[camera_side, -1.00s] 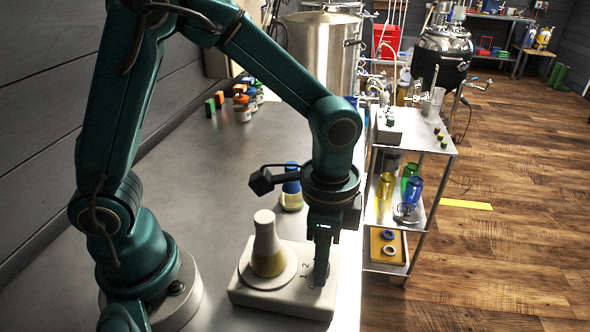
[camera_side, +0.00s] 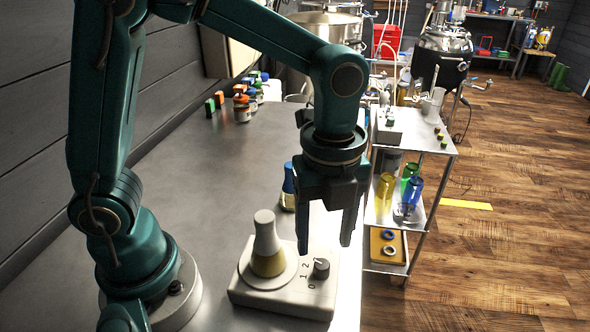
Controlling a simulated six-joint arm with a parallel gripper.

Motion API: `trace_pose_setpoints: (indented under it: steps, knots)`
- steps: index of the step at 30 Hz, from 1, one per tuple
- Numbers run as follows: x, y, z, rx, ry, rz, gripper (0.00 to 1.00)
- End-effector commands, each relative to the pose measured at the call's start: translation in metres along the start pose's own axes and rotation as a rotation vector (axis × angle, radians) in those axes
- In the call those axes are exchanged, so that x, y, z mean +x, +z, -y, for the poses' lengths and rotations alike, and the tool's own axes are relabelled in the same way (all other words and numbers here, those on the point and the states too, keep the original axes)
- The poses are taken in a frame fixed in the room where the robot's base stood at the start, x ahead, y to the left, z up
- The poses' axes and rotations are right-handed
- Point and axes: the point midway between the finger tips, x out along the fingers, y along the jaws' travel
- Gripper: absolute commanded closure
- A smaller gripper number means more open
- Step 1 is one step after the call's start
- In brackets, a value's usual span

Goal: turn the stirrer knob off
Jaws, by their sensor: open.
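The stirrer (camera_side: 285,302) is a pale flat box on the steel bench. Its dark round knob (camera_side: 321,268) stands at the right of its top, with the marks 0, 1 and 2 beside it. I cannot tell which mark the knob points at. A capped flask (camera_side: 266,245) with yellowish liquid stands upright on the stirrer's round plate. My gripper (camera_side: 326,243) is open and empty, pointing down above the knob. Its fingers are wide apart and do not touch the knob.
A blue-topped bottle (camera_side: 288,188) stands just behind the stirrer, partly hidden by my gripper. Several small bottles (camera_side: 242,108) and blocks stand at the bench's back. A steel cart (camera_side: 440,152) with coloured cups is to the right. The bench's middle left is clear.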

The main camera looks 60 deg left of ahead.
Motion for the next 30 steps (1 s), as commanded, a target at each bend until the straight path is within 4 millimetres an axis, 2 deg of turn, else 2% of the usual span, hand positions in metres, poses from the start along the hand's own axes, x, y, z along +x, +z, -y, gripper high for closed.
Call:
trace_pose_setpoints:
  steps: [4,13,23,24,28,29,30]
  knots:
    - [0.009,0.0,-0.001,0.029,0.004,0.0,0.39]
    - [0.044,0.0,-0.001,0.026,0.005,0.0,0.39]
    - [0.05,0.0,0.0,0.024,0.0,0.0,0.39]
    - [0.05,0.0,0.0,0.024,0.0,0.0,0.43]
    - [0.05,0.0,0.0,0.024,0.0,0.0,0.93]
    - [0.05,0.0,0.0,0.024,0.0,0.0,1.0]
    - [0.05,0.0,0.0,0.024,0.0,0.0,1.0]
